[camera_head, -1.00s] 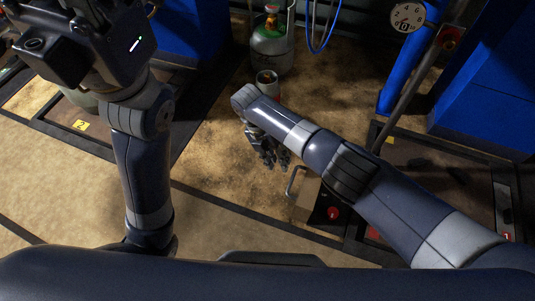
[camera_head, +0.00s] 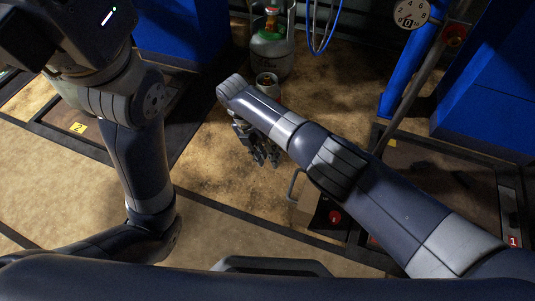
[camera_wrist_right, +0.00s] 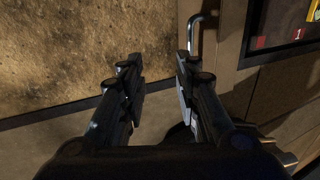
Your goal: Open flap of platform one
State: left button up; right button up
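Platform one (camera_head: 430,165), at the right of the head view, has a dark surface and a red "1" label (camera_head: 513,241). A tan flap or panel (camera_head: 304,210) with a metal bar handle (camera_head: 293,185) shows below my right forearm, which covers part of this area. My right gripper (camera_head: 264,157) is left of and above the handle in the head view. In the right wrist view, my right gripper (camera_wrist_right: 162,72) is open and empty, with the upright bar handle (camera_wrist_right: 194,30) just beyond its right finger. My left gripper's fingers are not visible.
A red button (camera_head: 335,217) sits on a dark panel beside the handle. A gas cylinder (camera_head: 271,52) and a small can (camera_head: 266,82) stand at the back. Blue columns and a dial (camera_head: 411,14) are at the right. Bare brown floor lies left of my right gripper.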

notch_tip(320, 180, up, 10)
dwell(0.6)
jog(key=shift+s, duration=0.1)
dwell(0.4)
